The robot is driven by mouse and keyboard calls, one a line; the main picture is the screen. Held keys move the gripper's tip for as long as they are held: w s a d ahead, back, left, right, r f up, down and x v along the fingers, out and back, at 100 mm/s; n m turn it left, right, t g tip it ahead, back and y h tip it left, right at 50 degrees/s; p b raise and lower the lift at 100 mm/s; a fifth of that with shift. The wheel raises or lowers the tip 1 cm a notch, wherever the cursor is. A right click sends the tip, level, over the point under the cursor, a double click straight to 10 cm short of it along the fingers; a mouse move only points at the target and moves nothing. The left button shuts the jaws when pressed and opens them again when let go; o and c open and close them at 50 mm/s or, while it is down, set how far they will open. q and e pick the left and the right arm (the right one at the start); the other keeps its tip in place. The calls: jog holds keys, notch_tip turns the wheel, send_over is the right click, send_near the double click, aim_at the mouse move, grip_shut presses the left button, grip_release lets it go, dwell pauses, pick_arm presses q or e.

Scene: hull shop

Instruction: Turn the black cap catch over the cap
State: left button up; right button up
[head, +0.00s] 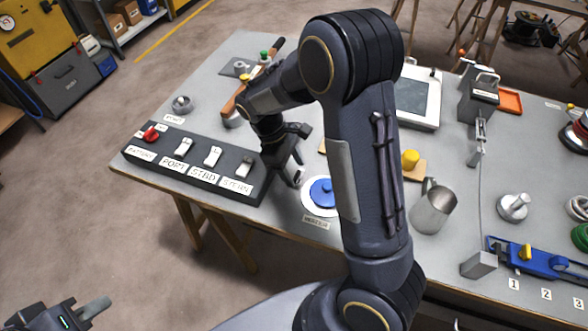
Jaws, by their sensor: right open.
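A blue round cap (322,192) with a small knob sits on a white disc (309,206) near the table's front edge, partly behind my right arm. I cannot make out the black cap catch; my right arm and gripper may hide it. My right gripper (290,166) is open and points down just left of the cap, beside the right end of the switch panel. Whether it touches anything is unclear. My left gripper (85,312) is low at the bottom left, off the table; its jaw opening is unclear.
A black switch panel (197,166) with a red knob and several white switches lies along the front left edge. A metal jug (433,207), a blue latch rail (545,262) and a grey box (478,96) stand to the right. My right arm hides the middle.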

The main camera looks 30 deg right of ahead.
jog(key=shift+s+d+f, duration=0.15)
jog(key=shift+s+f, duration=0.05)
jog(key=shift+f, duration=0.4)
jog(key=c, duration=1)
